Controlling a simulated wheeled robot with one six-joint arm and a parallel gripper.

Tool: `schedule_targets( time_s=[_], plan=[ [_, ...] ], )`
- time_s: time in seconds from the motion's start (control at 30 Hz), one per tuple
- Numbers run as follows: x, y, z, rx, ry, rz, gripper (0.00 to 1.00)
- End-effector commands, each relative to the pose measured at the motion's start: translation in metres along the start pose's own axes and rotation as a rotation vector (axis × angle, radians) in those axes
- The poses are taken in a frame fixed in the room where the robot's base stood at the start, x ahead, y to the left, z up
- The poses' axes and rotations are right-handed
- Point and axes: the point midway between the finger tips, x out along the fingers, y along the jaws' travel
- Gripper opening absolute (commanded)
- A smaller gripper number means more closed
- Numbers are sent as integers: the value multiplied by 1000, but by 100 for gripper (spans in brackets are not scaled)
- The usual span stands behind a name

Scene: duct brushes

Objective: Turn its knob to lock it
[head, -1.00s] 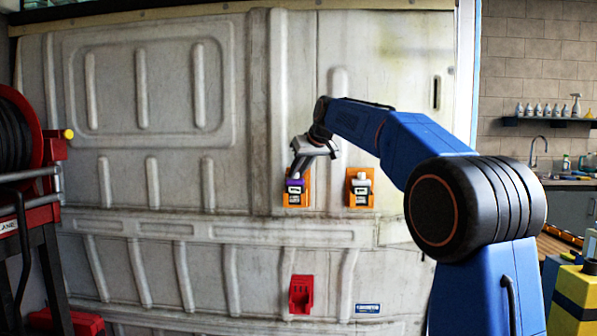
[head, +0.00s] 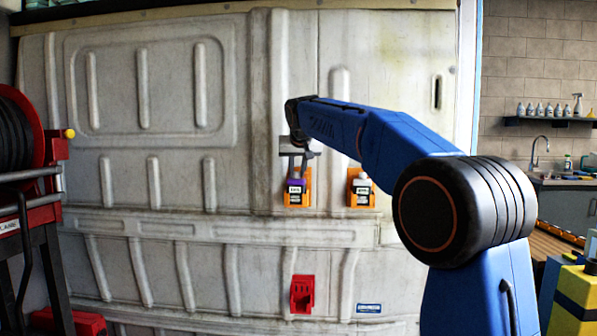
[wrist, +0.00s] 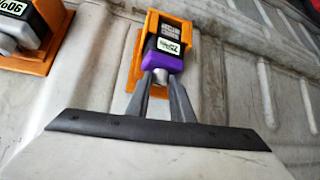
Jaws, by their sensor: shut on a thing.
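The purple-topped unit (head: 296,187) sits in an orange holder (head: 307,181) on the pale ribbed wall panel. It has a black body with a white label. In the wrist view the purple unit (wrist: 164,60) shows a small pale knob (wrist: 160,76) at its near end. My gripper (head: 297,166) comes down on it from above, and its two fingers (wrist: 162,84) lie on either side of the knob, shut on it. The fingers partly hide the knob, so its exact angle cannot be told.
A similar unit with a pale top (head: 361,187) sits in its own orange holder close by on the right. A red holder (head: 302,294) is lower on the wall. A hose reel (head: 20,135) stands at the left.

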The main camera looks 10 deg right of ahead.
Motion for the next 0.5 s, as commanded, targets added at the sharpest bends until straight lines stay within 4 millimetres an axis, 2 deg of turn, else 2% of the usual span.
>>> schedule_targets(
  time_s=[0.5],
  plan=[
    [0, -7, -1, 209, 0, 208, 0]
  ],
)
